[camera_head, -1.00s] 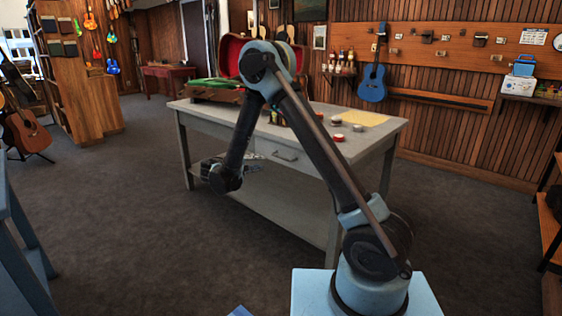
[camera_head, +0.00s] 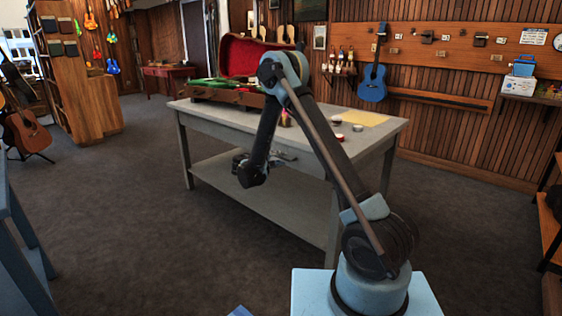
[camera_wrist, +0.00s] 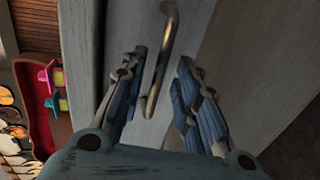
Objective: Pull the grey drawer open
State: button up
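The grey drawer front (camera_wrist: 130,22) shows in the wrist view with a curved metal bar handle (camera_wrist: 165,50) on it. My gripper (camera_wrist: 162,58) is open, with one finger on each side of the handle. The handle lies in the gap between the fingers, with space visible on both sides; whether the fingers touch it I cannot tell. In the head view the drawer is in the grey table (camera_head: 228,116), mostly hidden behind my arm. Whether the drawer is fully shut cannot be told there.
An open red-lined instrument case (camera_head: 238,56) stands on the tabletop above, and small jars and tins lie to its right. A lower shelf (camera_head: 285,200) spans the table legs below.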

jog(key=shift+x, duration=1.15)
jog(key=shift+c, duration=0.6)
grip_shut()
jog(key=shift+a, duration=0.15)
